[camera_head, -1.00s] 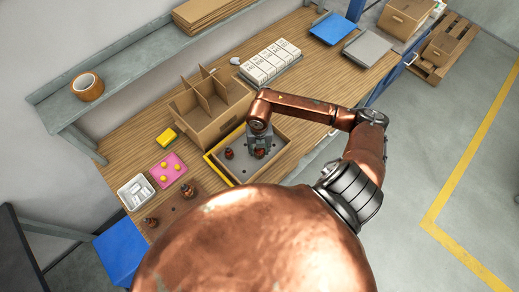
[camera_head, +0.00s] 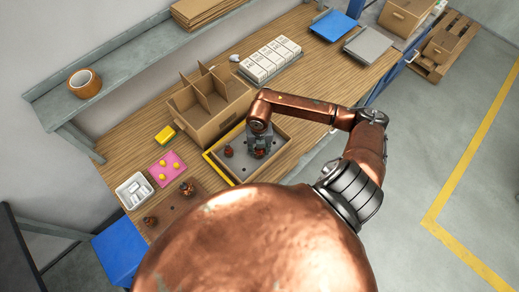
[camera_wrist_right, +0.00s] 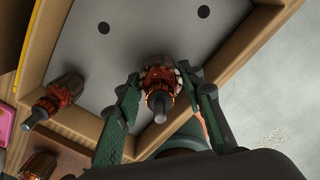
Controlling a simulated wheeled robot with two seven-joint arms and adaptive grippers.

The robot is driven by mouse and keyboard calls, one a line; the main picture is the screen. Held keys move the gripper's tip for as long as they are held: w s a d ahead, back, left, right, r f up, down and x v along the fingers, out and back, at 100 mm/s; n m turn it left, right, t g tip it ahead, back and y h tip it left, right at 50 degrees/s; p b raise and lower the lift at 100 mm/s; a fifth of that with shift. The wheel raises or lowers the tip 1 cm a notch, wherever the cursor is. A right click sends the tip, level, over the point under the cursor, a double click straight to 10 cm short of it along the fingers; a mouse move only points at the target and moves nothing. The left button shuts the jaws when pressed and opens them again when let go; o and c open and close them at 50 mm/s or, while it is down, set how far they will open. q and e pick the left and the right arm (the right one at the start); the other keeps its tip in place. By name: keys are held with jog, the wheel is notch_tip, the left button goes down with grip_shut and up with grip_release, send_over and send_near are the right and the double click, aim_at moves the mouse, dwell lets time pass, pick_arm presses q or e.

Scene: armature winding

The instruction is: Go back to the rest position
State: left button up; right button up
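My right gripper (camera_head: 259,146) points down into the shallow cardboard tray (camera_head: 286,152) on the workbench. In the right wrist view its two fingers (camera_wrist_right: 160,95) stand on either side of a copper-wound armature (camera_wrist_right: 160,78) with its shaft toward the camera. The fingertips are very close to the armature; I cannot tell whether they press on it. A second armature (camera_head: 229,151) stands in the same tray, left of the gripper, and also shows in the wrist view (camera_wrist_right: 58,96). My left gripper is not in view.
A divided cardboard box (camera_head: 212,125) stands just behind the tray. More armatures (camera_head: 187,188) are on the bench to the left, near a pink pad (camera_head: 167,176) and a white tray (camera_head: 134,200). White boxes (camera_head: 270,60) stand farther back. Open floor lies at right.

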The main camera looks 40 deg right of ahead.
jog(key=o, duration=0.4)
dwell(0.6)
jog(key=shift+r+p, duration=3.3)
jog(key=shift+r, duration=1.75)
jog(key=shift+o, duration=0.4)
jog(key=o, duration=0.5)
jog(key=shift+f, duration=0.1)
